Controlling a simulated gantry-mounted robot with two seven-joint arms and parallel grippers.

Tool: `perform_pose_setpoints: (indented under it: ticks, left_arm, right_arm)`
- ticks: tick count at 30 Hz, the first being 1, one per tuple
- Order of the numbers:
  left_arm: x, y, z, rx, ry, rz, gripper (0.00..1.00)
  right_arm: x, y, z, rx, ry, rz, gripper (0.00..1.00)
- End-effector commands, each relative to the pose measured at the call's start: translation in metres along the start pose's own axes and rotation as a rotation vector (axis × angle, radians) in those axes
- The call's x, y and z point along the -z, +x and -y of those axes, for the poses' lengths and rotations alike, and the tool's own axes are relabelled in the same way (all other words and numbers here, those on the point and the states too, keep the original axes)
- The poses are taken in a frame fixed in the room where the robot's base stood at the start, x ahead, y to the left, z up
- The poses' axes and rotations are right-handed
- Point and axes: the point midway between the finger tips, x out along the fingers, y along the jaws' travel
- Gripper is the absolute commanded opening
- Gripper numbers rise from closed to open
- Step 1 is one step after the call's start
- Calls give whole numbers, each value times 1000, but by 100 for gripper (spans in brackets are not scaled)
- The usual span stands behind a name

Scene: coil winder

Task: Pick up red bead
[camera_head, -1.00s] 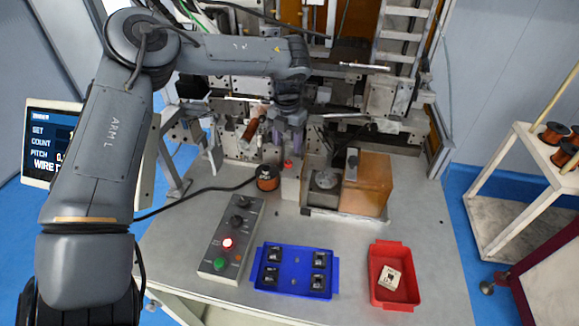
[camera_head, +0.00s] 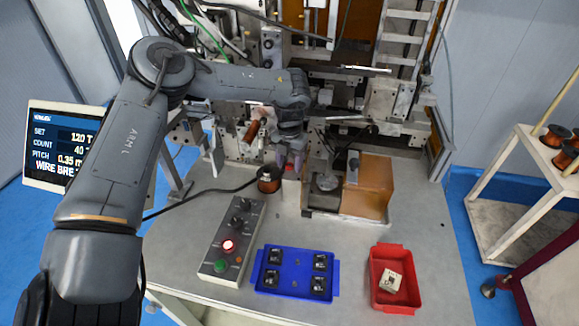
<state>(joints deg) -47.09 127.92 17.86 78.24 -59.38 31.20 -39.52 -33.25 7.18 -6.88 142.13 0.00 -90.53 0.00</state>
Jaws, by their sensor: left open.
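The red bead (camera_head: 290,170) is a small red spot on top of a pale upright post (camera_head: 291,188) on the bench, in front of the winding machine. My left gripper (camera_head: 290,163) points down at it with its fingers apart. One fingertip shows on each side of the bead, and the bead's upper part is hidden by the gripper. I cannot tell whether the fingers touch it. My right gripper is not in view.
A copper wire spool (camera_head: 269,180) stands close left of the post. An orange-brown block (camera_head: 368,188) stands to its right. A control box (camera_head: 232,240), a blue tray (camera_head: 294,272) with several dark parts and a red tray (camera_head: 394,279) lie in front.

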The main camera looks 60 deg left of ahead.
Motion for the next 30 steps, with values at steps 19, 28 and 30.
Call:
perform_pose_setpoints:
  ticks: [19, 28, 30]
  left_arm:
    - [0, 0, 0, 0, 0, 0, 0]
    - [-1, -22, 0, 1, 2, 4, 0]
    - [-1, -34, 1, 0, 2, 4, 0]
  right_arm:
    - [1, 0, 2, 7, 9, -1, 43]
    - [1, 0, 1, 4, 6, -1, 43]
    - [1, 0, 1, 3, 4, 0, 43]
